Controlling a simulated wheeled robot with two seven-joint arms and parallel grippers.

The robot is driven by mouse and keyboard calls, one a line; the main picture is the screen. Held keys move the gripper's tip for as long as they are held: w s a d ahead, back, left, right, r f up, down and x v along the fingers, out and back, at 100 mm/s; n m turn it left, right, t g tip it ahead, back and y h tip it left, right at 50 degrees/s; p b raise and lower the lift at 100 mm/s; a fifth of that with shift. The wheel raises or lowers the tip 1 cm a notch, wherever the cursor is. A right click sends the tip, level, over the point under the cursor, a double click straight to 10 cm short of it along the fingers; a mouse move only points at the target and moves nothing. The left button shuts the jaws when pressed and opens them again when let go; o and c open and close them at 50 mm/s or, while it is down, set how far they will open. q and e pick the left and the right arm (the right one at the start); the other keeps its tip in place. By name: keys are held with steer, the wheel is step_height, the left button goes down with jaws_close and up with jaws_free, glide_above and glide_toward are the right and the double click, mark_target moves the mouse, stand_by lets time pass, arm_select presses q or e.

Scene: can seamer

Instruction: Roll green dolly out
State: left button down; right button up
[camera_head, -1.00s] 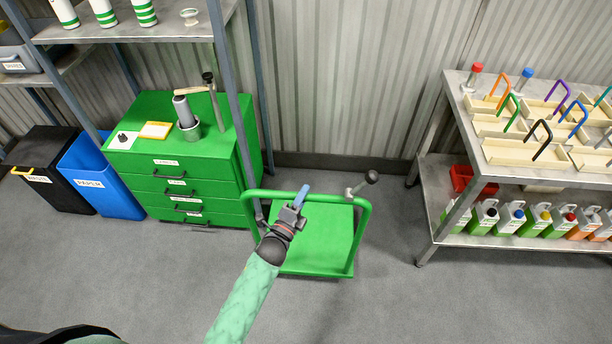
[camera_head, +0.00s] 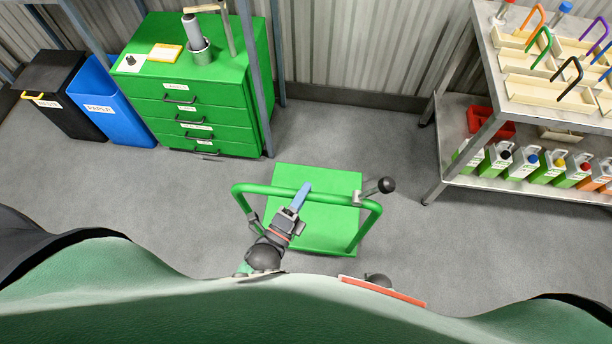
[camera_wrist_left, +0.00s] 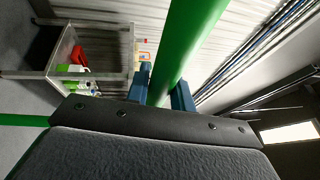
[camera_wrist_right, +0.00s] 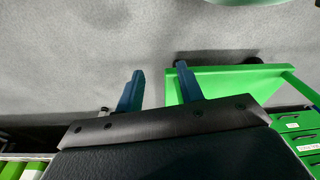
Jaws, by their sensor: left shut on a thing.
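The green dolly (camera_head: 325,178) stands on the grey floor in the head view, with a flat green deck and a raised green push handle (camera_head: 338,197) on my side. My left gripper (camera_head: 300,197) is shut on the handle's top bar. In the left wrist view the green bar (camera_wrist_left: 187,45) runs between the two blue fingers (camera_wrist_left: 160,88). A lever with a black knob (camera_head: 386,185) is fixed at the handle's right. My right gripper shows only in its wrist view (camera_wrist_right: 158,88), with its fingers apart and nothing between them. The dolly's deck (camera_wrist_right: 225,92) shows beside its right finger.
A green drawer cabinet (camera_head: 200,90) stands behind left, next to a blue bin (camera_head: 105,105) and a black bin (camera_head: 55,90). A steel shelf rack (camera_head: 480,120) with several bottles stands at right. Floor around the dolly is clear.

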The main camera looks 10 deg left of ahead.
arm_select(q)
steer(key=shift+s+f, duration=0.1)
steer(key=shift+s, duration=0.95)
steer(key=c, duration=1.2)
jaws_free()
steer(key=b+v, duration=0.3)
steer(key=v, duration=0.4)
steer(key=shift+s, duration=0.4)
arm_select(e)
step_height(320, 180, up, 10)
steer(key=w+a, duration=0.1)
steer(key=a, duration=0.1)
steer(key=shift+w+a+f, duration=0.15)
steer(key=shift+f, duration=0.1)
arm_select(q)
steer(key=shift+a, duration=0.1)
